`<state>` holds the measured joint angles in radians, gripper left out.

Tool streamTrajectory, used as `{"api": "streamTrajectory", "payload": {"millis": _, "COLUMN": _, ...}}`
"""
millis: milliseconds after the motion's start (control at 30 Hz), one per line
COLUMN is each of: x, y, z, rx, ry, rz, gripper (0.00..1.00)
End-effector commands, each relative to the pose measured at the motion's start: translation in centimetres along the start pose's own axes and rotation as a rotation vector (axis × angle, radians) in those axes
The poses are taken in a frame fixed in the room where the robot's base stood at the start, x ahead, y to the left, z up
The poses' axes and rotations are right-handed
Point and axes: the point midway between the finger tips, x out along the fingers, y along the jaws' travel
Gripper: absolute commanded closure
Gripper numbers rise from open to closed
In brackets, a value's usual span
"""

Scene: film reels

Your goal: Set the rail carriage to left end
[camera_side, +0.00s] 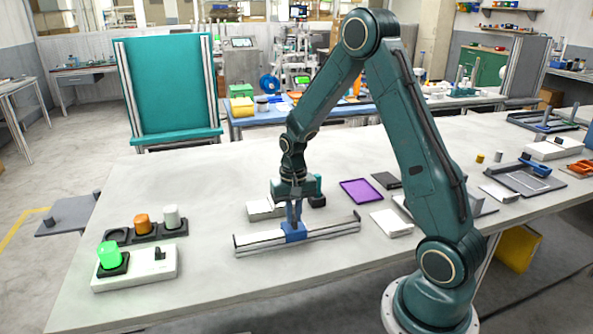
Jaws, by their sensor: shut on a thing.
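The rail (335,228) is a long grey bar with upright end stops, lying on the table in front of my arm. The blue rail carriage (294,236) sits on the rail, roughly at its middle and a bit left of centre. My gripper (294,212) points down over the carriage and is shut on its upright blue handle. The fingertips partly hide the handle. The rail's left end (236,246) is bare.
A white base with a lit green lamp (109,255) stands left of the rail. A dark holder with orange and white cylinders (142,224) is behind it. A white box (262,210) lies just behind the rail. A purple tray (361,191) is to the right.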

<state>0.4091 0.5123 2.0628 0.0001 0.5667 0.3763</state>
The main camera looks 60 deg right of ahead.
Motion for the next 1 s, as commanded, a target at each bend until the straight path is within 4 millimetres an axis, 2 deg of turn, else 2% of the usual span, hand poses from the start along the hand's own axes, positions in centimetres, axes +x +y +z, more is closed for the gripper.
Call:
{"api": "streamTrajectory", "payload": {"millis": 167, "x": 0.0, "y": -0.3, "z": 0.0, "rx": -0.001, "ry": 0.0, "rz": 0.0, "gripper": 1.0}}
{"api": "streamTrajectory", "payload": {"millis": 267, "x": -0.1, "y": -1.1, "z": -0.1, "rx": -0.004, "ry": 0.001, "rz": -0.001, "gripper": 1.0}}
{"api": "streamTrajectory", "payload": {"millis": 467, "x": 0.0, "y": -4.5, "z": -0.1, "rx": -0.006, "ry": 0.002, "rz": -0.001, "gripper": 1.0}}
{"api": "streamTrajectory", "payload": {"millis": 800, "x": -0.1, "y": -11.3, "z": -0.1, "rx": -0.004, "ry": 0.003, "rz": -0.002, "gripper": 1.0}}
{"api": "streamTrajectory", "payload": {"millis": 1000, "x": -0.1, "y": -12.9, "z": -0.1, "rx": 0.0, "ry": 0.004, "rz": -0.003, "gripper": 1.0}}
